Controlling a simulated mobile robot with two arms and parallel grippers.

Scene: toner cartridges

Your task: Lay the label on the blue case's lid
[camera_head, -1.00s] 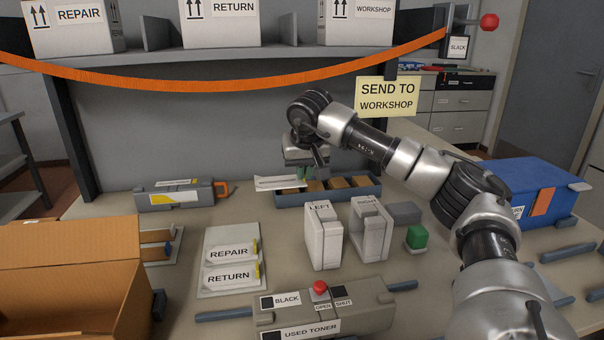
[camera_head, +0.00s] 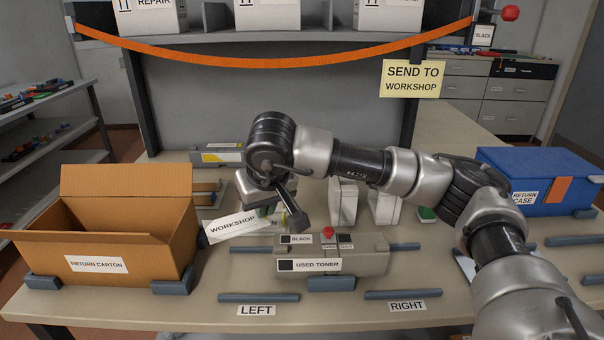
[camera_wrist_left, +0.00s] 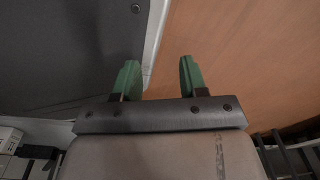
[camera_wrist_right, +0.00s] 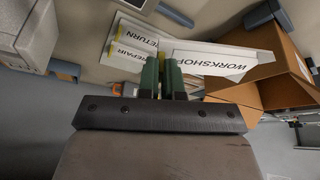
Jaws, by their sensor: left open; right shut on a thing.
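The white WORKSHOP label (camera_head: 232,227) is in my right gripper (camera_head: 268,212), held tilted above the table beside the open carton. In the right wrist view the label (camera_wrist_right: 222,60) extends to the right from the closed green fingers (camera_wrist_right: 162,72). The blue case (camera_head: 532,180) stands at the right back of the table, marked RETURN CASE, with an orange clasp on its front; its lid looks closed. My left gripper (camera_wrist_left: 154,77) is open and empty in the left wrist view, facing a dark surface and a brown floor. It is outside the head view.
The open RETURN CARTON (camera_head: 97,264) stands at left. REPAIR and RETURN labels (camera_wrist_right: 135,42) lie on a board. An orange strap (camera_head: 290,65) hangs across the back.

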